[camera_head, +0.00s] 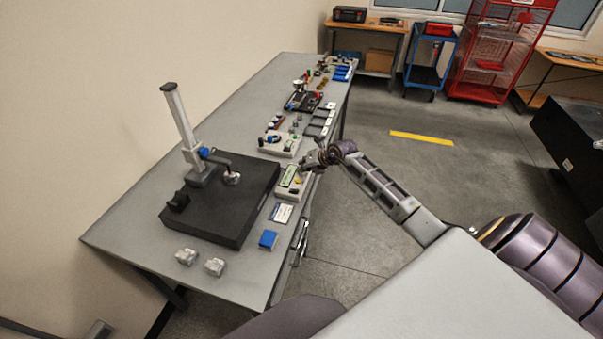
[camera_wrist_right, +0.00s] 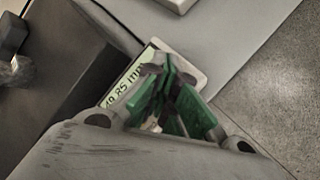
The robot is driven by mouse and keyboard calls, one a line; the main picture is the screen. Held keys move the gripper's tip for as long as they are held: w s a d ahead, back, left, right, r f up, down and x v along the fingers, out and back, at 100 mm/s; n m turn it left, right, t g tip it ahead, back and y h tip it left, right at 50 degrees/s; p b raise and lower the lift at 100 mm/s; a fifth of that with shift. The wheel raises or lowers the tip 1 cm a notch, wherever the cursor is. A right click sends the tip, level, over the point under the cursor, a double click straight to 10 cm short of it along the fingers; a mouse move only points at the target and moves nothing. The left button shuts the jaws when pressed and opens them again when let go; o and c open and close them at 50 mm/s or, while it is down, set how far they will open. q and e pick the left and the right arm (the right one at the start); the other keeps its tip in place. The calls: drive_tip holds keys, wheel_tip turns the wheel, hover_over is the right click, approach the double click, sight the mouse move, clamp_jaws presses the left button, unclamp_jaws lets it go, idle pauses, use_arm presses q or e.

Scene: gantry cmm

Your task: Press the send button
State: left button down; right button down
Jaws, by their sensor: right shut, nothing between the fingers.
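A small beige display box (camera_head: 286,194) with a green-grey screen (camera_head: 289,176) lies on the grey table, beside the black plate. In the right wrist view the screen (camera_wrist_right: 122,86) shows dark digits ending in "mm", and the box (camera_wrist_right: 190,66) lies under my fingers. My right gripper (camera_head: 306,168) is shut and empty, over or beside the far end of the box. Its green fingers (camera_wrist_right: 172,92) cover part of the box in the wrist view. I cannot make out the send button, nor whether the fingertips touch the box. My left gripper is not in view.
The black plate (camera_head: 226,226) carries an upright gauge stand (camera_head: 181,122). A white card (camera_head: 283,213), a blue block (camera_head: 268,239) and two metal blocks lie nearer. Another beige box (camera_head: 279,144) and several small parts stand farther along the table (camera_head: 129,220).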

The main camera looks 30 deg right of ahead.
drive_tip(key=shift+r, duration=0.1)
drive_tip(key=shift+r+p, duration=0.75)
drive_tip(key=shift+r, duration=0.05)
drive_tip(key=shift+r+p, duration=2.05)
drive_tip(key=shift+r, duration=0.5)
